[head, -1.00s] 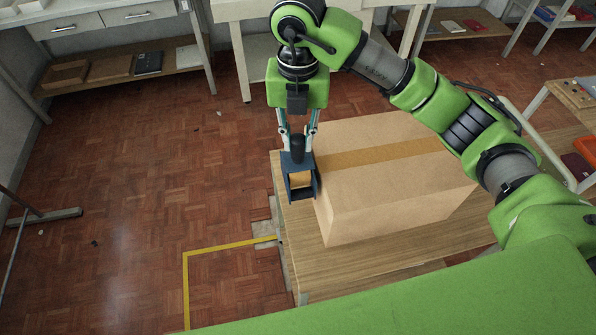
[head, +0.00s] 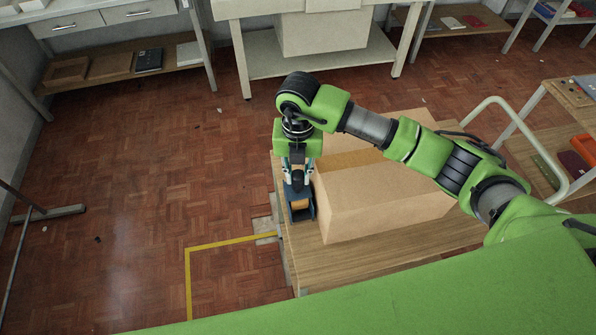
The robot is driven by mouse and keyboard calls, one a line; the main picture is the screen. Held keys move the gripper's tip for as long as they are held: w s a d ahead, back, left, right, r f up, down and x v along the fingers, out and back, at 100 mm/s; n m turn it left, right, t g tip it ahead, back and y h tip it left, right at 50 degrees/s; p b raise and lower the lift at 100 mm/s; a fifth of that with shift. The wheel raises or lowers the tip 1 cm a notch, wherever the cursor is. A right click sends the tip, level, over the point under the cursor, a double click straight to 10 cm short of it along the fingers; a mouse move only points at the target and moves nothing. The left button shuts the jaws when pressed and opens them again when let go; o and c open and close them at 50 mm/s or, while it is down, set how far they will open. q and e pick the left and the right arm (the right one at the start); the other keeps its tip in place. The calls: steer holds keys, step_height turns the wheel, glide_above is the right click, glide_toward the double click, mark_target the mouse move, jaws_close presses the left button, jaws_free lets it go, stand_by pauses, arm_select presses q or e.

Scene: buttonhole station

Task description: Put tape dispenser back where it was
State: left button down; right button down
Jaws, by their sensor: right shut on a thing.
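The tape dispenser (head: 303,214) is dark blue with a roll of tan tape, and it shows at the left end of the wooden table (head: 345,265). My right gripper (head: 298,182) comes down from above and is shut on the dispenser's upper part. The dispenser is just left of the cardboard box (head: 375,205), close to the table's left edge. I cannot tell whether its underside touches the table top. My left gripper is not in view.
The taped cardboard box fills much of the table, and bare wood shows in front of it. Yellow tape (head: 215,246) marks the floor at left. A white bench (head: 310,60) stands behind. A cart with an orange tray (head: 584,148) is at right.

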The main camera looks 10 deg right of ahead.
steer(key=c, duration=2.1)
jaws_free()
steer(key=shift+f, duration=0.1)
steer(key=shift+r, duration=0.3)
step_height(320, 180, up, 12)
steer(key=b, duration=0.3)
steer(key=shift+s, duration=0.15)
steer(key=shift+f, duration=0.15)
